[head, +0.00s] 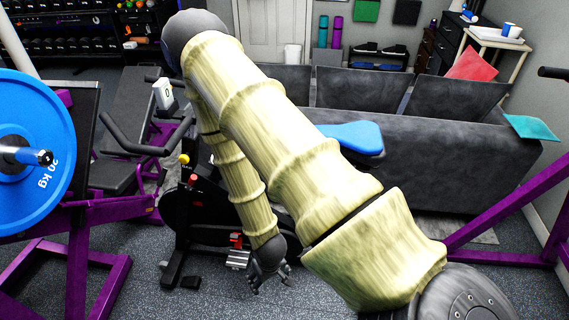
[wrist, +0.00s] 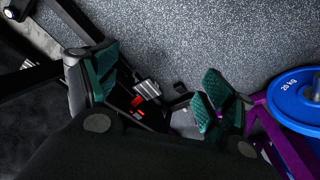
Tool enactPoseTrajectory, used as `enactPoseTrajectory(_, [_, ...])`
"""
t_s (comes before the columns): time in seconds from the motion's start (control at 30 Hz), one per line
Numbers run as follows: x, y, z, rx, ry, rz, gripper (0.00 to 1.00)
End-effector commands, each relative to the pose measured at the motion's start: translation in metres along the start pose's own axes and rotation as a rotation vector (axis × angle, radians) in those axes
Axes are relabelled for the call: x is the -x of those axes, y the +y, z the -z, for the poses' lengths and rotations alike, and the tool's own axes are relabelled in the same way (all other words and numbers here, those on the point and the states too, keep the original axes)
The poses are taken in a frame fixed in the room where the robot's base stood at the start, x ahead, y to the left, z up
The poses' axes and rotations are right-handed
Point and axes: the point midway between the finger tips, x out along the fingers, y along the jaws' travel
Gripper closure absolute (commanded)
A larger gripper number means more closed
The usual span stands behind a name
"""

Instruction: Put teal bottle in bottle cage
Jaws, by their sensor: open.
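My gripper (head: 268,283) hangs low in front of the exercise bike (head: 178,222), at the end of my sleeved arm. In the wrist view my gripper (wrist: 160,86) is open, its green-padded fingers spread wide with nothing held. Beyond the fingers are the bike's pedal (wrist: 147,89) and the grey floor. I cannot make out the teal bottle or the bottle cage in either view. My arm covers much of the bike's middle in the head view.
A blue 20 kg plate (head: 38,138) and purple rack frame stand at the left. The bike's blue seat (head: 352,136) shows beside my arm. A grey sofa (head: 440,150) is behind. Teal (head: 323,32) and purple cylinders stand far back. Speckled floor is open at front left.

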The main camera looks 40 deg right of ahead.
Motion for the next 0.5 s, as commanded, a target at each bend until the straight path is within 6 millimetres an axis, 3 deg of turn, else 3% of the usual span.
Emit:
enactPoseTrajectory(0.03, [-0.006, -0.006, -0.032, 0.024, -0.033, 0.005, 0.18])
enactPoseTrajectory(0.2, [-0.012, -0.021, -0.104, 0.092, -0.094, 0.02, 0.18])
enactPoseTrajectory(0.33, [-0.011, -0.026, -0.134, 0.122, -0.12, 0.027, 0.18])
enactPoseTrajectory(0.5, [-0.011, -0.028, -0.145, 0.134, -0.128, 0.03, 0.18])
